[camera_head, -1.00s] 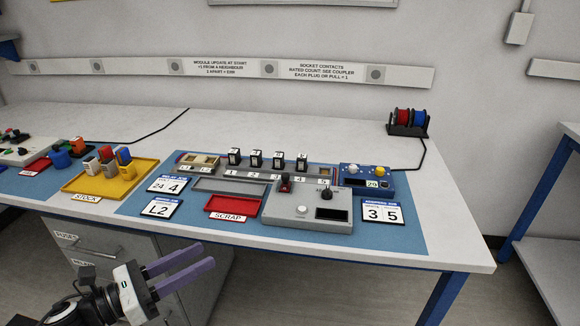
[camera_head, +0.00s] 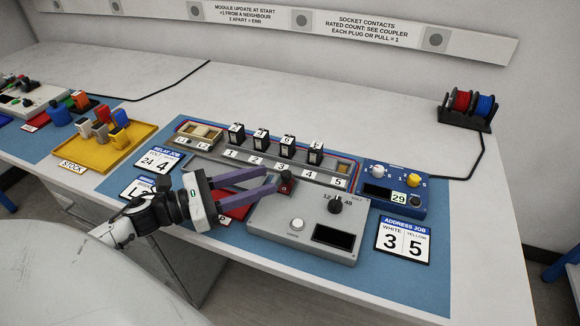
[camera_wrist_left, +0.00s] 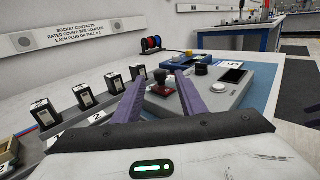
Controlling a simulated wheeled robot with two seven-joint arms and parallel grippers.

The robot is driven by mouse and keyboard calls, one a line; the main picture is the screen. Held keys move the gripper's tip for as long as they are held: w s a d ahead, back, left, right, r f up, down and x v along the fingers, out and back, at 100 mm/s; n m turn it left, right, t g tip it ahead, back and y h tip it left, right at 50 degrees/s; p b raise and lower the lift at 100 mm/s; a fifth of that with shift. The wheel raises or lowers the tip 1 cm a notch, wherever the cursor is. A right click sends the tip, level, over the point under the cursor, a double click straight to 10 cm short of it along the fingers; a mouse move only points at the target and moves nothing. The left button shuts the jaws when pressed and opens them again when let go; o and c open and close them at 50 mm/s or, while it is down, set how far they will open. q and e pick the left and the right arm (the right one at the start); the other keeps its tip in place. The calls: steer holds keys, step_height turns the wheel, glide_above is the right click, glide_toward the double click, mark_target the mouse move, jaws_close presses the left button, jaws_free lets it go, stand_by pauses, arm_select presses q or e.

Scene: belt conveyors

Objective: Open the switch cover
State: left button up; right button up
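The red switch cover (camera_head: 287,180) sits at the back left corner of the grey control box (camera_head: 262,215). It looks closed, though it is small and partly hidden by my fingers. My left gripper (camera_head: 275,181) reaches in from the left, its two purple fingers apart, with the tips right at the cover. In the left wrist view the cover (camera_wrist_left: 160,83) shows between the open fingers (camera_wrist_left: 160,88); I cannot tell whether they touch it. My right gripper is not in view.
A black knob (camera_head: 335,205), white button (camera_head: 297,224) and dark display (camera_head: 333,236) are on the same box. Black relay modules (camera_head: 261,141) stand on the rail behind. A blue box (camera_head: 392,190) with knobs stands to the right. The red scrap tray (camera_head: 235,210) lies under my fingers.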

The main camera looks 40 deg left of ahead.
mark_target(286, 173)
arm_select(q)
steer(key=x, duration=0.7)
steer(key=shift+p, duration=0.35)
jaws_close()
